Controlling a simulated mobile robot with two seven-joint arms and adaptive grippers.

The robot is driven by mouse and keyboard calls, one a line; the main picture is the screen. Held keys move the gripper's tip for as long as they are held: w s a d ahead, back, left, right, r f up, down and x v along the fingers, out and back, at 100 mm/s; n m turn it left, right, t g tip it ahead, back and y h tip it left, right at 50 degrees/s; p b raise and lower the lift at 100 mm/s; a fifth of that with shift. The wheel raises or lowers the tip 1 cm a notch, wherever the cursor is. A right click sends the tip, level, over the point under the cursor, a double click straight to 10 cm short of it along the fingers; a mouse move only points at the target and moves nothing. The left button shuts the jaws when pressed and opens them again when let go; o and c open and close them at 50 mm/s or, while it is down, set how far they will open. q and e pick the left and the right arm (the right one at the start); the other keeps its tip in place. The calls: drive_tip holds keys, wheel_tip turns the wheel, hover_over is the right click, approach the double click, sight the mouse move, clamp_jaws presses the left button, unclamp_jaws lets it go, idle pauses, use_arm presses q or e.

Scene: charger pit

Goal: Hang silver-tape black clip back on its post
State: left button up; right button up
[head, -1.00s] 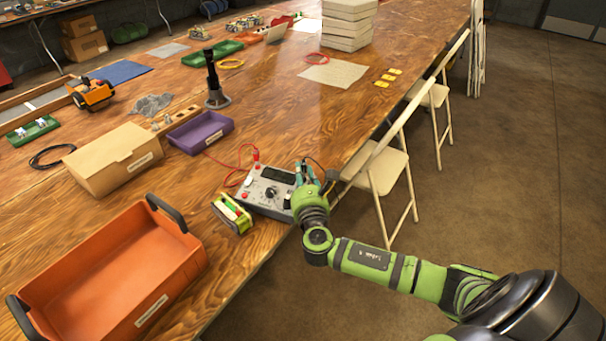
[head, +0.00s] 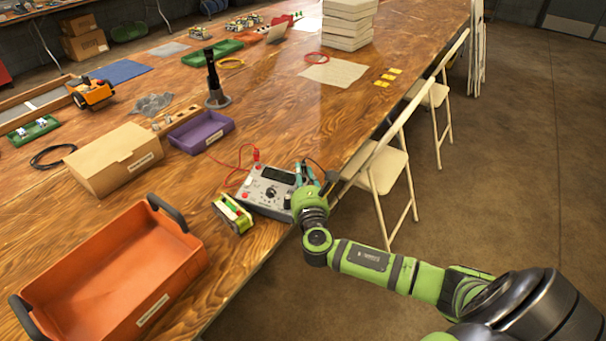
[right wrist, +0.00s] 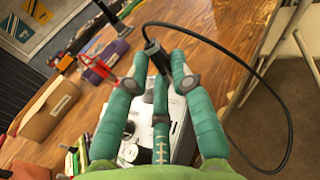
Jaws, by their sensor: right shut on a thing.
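My right gripper (head: 309,172) is over the right end of the grey charger (head: 262,195) on the table. In the right wrist view its teal fingers (right wrist: 157,78) are closed around a black clip (right wrist: 152,50), which has a black cable looping off to the right. Any silver tape on the clip is too small to make out. The charger (right wrist: 183,137) shows beneath and between the fingers. A red clip (right wrist: 100,67) with a red lead is at the charger's far left corner. The black post is hidden, and I cannot tell whether the clip touches it. My left gripper is out of view.
A yellow-green battery pack (head: 233,213) stands just left of the charger. An orange tray (head: 185,240), a purple tray (head: 225,122) and a cardboard box (head: 120,160) are farther left. Chairs (head: 384,172) line the table's right edge. Bare table lies beyond the charger.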

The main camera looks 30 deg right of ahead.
idle(0.6)
drive_tip(key=o, duration=0.9)
drive_tip(key=shift+o, duration=0.5)
drive_tip(key=shift+o, duration=0.6)
wheel_tip(320, 180, up, 8)
drive_tip(key=p, duration=0.8)
drive_tip(key=shift+f, duration=0.25)
